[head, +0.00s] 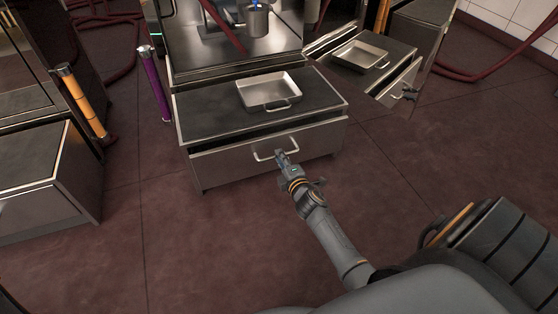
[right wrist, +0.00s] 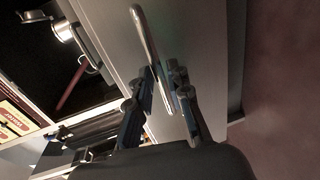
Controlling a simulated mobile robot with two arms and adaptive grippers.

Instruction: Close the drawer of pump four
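The drawer (head: 230,163) under the middle pump has a grey metal front, and a dark gap shows along its top edge, so it stands partly out. Its pale bar handle (head: 265,154) is at the middle of the front. My right gripper (head: 284,157) is at the right part of this handle. In the right wrist view the handle (right wrist: 143,30) runs between the two fingers (right wrist: 166,88), which are close on either side of it. I cannot tell whether they clamp it. No pump number is readable. My left gripper is not in view.
A metal tray (head: 268,92) sits on the dark top above the drawer. A purple post (head: 155,85) stands to the left, and another cabinet (head: 40,185) is at far left. A cup (head: 257,20) is inside the pump. The floor (head: 200,245) in front is clear.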

